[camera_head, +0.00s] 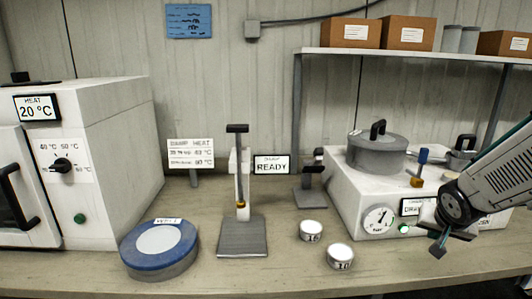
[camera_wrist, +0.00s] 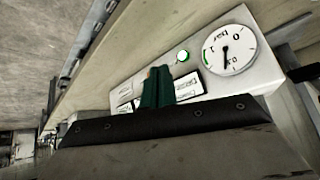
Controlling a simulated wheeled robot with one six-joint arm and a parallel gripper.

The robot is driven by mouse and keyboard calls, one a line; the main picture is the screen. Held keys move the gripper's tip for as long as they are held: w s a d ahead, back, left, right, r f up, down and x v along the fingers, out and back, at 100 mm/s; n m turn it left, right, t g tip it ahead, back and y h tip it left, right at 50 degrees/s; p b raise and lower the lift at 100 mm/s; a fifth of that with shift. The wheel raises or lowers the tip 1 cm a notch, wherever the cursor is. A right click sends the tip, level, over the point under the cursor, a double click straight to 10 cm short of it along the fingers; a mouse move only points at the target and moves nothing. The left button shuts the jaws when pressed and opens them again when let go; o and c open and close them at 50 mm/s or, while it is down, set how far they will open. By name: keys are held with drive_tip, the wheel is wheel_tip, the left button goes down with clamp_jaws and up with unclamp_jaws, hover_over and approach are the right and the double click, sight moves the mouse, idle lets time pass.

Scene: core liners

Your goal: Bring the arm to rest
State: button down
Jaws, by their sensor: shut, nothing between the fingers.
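My arm comes in from the right edge of the head view. My gripper (camera_head: 438,246) hangs at its lower end, in front of the white machine with the gauge. It is shut with nothing held, and its tip points down over the bench front. In the wrist view my gripper (camera_wrist: 157,78) shows as dark green fingers close together. Behind them are the machine's front panel (camera_wrist: 215,75), its labels, a lit green light (camera_wrist: 183,56) and a round gauge (camera_wrist: 229,50). My arm hides part of the machine's right side.
An oven (camera_head: 95,160) stands left. A blue-rimmed round container (camera_head: 160,245), a black-handled stand (camera_head: 240,235) and two small white-topped cups (camera_head: 312,230) (camera_head: 340,257) are on the bench (camera_head: 240,275). The machine (camera_head: 350,190) carries a lidded pot (camera_head: 377,155). A shelf (camera_head: 400,54) holds boxes.

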drive_tip(key=s+a+r+n+g+y, duration=0.1)
drive_tip(key=s+a+r+n, duration=0.1)
drive_tip(key=s+a, duration=0.3)
drive_tip(key=s+a+r+n+g+y, duration=0.1)
drive_tip(key=s+a+r, duration=0.3)
drive_tip(key=s, duration=0.8)
drive_tip(key=s+a+r+n+g+y, duration=0.1)
drive_tip(key=s+a+r+n+g, duration=0.2)
drive_tip(key=s+a, duration=0.3)
drive_tip(key=shift+s+a, duration=0.3)
drive_tip(key=shift+s, duration=0.85)
drive_tip(key=shift+r, duration=0.1)
